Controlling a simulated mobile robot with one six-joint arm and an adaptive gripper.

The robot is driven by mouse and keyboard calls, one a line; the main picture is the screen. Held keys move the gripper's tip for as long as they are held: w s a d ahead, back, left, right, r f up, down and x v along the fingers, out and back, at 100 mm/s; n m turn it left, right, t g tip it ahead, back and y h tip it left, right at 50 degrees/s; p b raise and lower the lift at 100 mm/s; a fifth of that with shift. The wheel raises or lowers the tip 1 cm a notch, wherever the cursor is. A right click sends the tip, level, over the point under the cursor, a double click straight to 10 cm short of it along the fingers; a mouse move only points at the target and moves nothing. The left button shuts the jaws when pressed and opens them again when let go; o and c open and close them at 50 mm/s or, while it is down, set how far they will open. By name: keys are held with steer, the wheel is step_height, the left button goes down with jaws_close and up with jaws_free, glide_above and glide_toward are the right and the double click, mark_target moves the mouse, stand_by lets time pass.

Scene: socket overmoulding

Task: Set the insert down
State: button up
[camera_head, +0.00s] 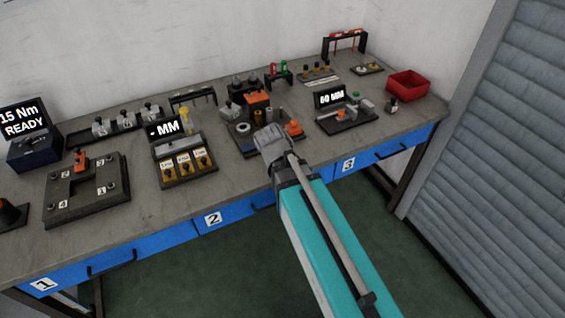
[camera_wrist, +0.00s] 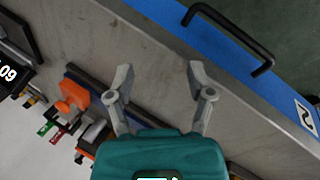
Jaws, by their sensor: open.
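My gripper (camera_head: 272,140) is over the front of the bench, at the front of the dark fixture plate (camera_head: 246,143) in the middle. In the wrist view its fingers (camera_wrist: 161,76) are spread apart with nothing between them, and bare bench top lies beyond. I cannot tell for certain which part is the insert. A pale ring (camera_head: 243,128), a small brass-coloured cylinder (camera_head: 257,116) and an orange part (camera_head: 294,129) stand on the fixture plate. An orange part also shows in the wrist view (camera_wrist: 74,95), left of the fingers and apart from them. My gripper hides part of the plate.
A tray with yellow blocks (camera_head: 184,167) lies to the left. Blue drawers with black handles (camera_wrist: 235,35) run below the bench edge. The front strip of bench (camera_wrist: 245,115) is clear.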

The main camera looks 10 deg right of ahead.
steer(key=s+d+f+m+g+y+b, duration=0.2)
steer(key=s+d+f+m+g+y, duration=0.1)
steer(key=s+m, duration=0.5)
steer(key=shift+d+f+m+b, duration=0.2)
steer(key=shift+f+m+b, duration=0.2)
steer(key=shift+f, duration=0.3)
